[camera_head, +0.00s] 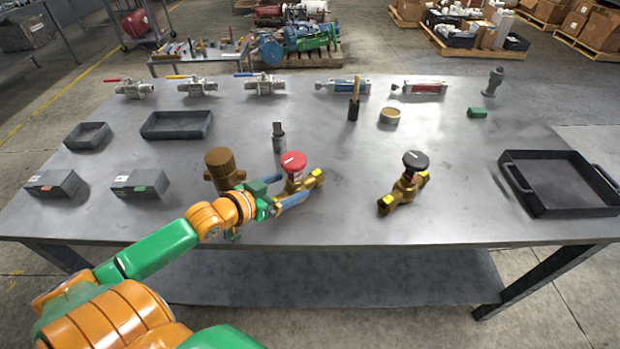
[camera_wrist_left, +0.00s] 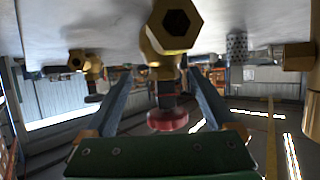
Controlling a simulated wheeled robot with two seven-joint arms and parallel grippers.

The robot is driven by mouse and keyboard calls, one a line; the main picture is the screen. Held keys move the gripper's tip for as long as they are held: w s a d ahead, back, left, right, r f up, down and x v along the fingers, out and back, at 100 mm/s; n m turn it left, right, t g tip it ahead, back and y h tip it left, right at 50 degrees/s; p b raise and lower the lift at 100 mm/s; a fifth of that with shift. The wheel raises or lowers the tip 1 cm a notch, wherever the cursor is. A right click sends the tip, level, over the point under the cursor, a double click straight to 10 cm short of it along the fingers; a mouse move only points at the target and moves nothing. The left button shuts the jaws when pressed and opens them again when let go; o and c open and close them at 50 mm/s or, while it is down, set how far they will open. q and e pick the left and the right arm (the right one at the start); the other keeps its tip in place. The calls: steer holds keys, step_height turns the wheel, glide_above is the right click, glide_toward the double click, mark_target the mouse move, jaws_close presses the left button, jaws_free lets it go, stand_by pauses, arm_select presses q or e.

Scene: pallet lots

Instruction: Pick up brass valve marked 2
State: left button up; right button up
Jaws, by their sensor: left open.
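A brass valve with a red round handwheel (camera_head: 293,160) stands on the table just past my left gripper (camera_head: 286,186). A second brass valve with a black handwheel (camera_head: 414,161) stands apart to the right. No number is readable on either. My left gripper is open, its two blue-grey fingers around the red-wheeled valve's sides. In the left wrist view, which is upside down, the valve's hexagonal brass end (camera_wrist_left: 176,25) and red wheel (camera_wrist_left: 167,121) show between the open fingers of the gripper (camera_wrist_left: 163,80). Contact cannot be told. My right gripper is not in view.
A brown brass cylinder (camera_head: 223,168) stands close left of my gripper, and a grey-black cylinder (camera_head: 279,138) just behind. A black tray (camera_head: 531,204) lies at right. Grey boxes (camera_head: 140,184) and bins are at left. Ball valves (camera_head: 265,84) line the back. The table between the two valves is clear.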

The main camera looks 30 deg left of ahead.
mark_target(289, 184)
arm_select(q)
steer(key=shift+s+a+r, duration=0.15)
steer(key=shift+s+a, duration=0.1)
steer(key=shift+s, duration=0.2)
steer(key=shift+w, duration=0.5)
steer(key=x, duration=0.4)
steer(key=shift+f+b, duration=0.25)
steer(key=shift+b, duration=0.1)
steer(key=shift+s+r, duration=0.15)
steer(key=shift+s, duration=0.1)
steer(key=shift+c, duration=0.4)
steer(key=shift+r, duration=0.1)
jaws_close()
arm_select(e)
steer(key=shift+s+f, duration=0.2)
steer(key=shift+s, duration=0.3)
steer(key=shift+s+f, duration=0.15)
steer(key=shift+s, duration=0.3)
